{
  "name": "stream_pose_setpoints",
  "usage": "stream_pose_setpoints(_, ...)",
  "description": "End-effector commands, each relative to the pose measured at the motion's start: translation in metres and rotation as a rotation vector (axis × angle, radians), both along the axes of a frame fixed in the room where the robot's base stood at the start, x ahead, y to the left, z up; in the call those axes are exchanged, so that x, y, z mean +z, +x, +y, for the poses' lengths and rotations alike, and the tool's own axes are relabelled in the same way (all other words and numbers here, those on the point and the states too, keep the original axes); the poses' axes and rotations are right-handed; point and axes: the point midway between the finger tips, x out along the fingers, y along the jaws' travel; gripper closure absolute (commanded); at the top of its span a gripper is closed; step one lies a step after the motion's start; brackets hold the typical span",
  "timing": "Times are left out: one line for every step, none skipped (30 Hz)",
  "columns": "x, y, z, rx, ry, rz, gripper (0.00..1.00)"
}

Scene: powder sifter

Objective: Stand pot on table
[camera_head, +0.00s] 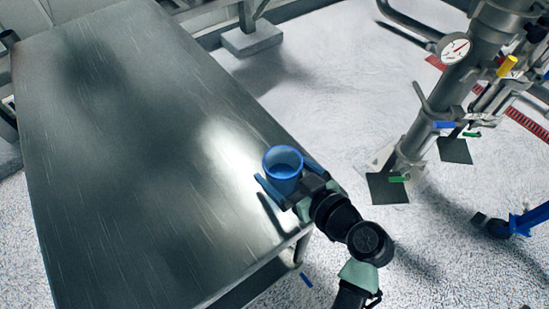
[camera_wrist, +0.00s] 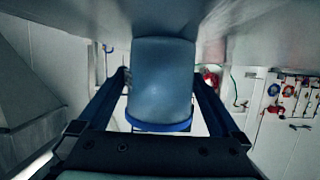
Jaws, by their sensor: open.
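The blue pot (camera_head: 283,170) is at the right edge area of the metal table (camera_head: 130,150), upright with its open mouth facing up. In the wrist view, which looks upside down, the pot (camera_wrist: 162,80) meets the table surface (camera_wrist: 240,15) at its base, so it appears to stand on the table. My gripper (camera_head: 281,167) is open, with one blue finger on each side of the pot. In the wrist view, the fingers of my gripper (camera_wrist: 161,74) lie close beside the pot's walls; whether they touch it I cannot tell.
The table top left of the pot is bare. The table's right edge runs close by the pot. A steel column with a gauge (camera_head: 454,48) and coloured handles stands on the floor at right. A blue part (camera_head: 525,220) is at the far right.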

Motion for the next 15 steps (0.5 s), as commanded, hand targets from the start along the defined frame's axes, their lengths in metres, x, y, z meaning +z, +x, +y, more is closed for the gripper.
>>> stream_pose_setpoints(0.004, -0.010, -0.008, -0.004, 0.001, -0.003, 0.00)
stream_pose_setpoints(0.007, -0.015, -0.011, -0.003, 0.001, -0.004, 0.00)
stream_pose_setpoints(0.011, -0.023, -0.017, -0.003, 0.001, -0.005, 0.00)
stream_pose_setpoints(0.014, -0.028, -0.020, -0.004, 0.000, -0.006, 0.00)
stream_pose_setpoints(0.016, -0.033, -0.024, -0.003, 0.001, -0.005, 0.00)
stream_pose_setpoints(0.020, -0.039, -0.028, -0.002, 0.001, -0.007, 0.00)
stream_pose_setpoints(0.022, -0.043, -0.031, -0.002, 0.002, -0.007, 0.00)
stream_pose_setpoints(0.024, -0.048, -0.034, -0.001, -0.001, -0.008, 0.00)
stream_pose_setpoints(0.027, -0.052, -0.038, -0.001, 0.000, -0.008, 0.00)
stream_pose_setpoints(0.028, -0.055, -0.040, -0.001, 0.000, -0.008, 0.00)
stream_pose_setpoints(0.030, -0.058, -0.042, -0.001, 0.001, -0.009, 0.00)
stream_pose_setpoints(0.032, -0.061, -0.044, 0.000, 0.001, -0.009, 0.00)
stream_pose_setpoints(0.033, -0.064, -0.045, 0.000, 0.001, -0.009, 0.00)
stream_pose_setpoints(0.033, -0.065, -0.046, 0.000, 0.001, -0.009, 0.00)
stream_pose_setpoints(0.034, -0.067, -0.048, 0.000, 0.001, -0.009, 0.00)
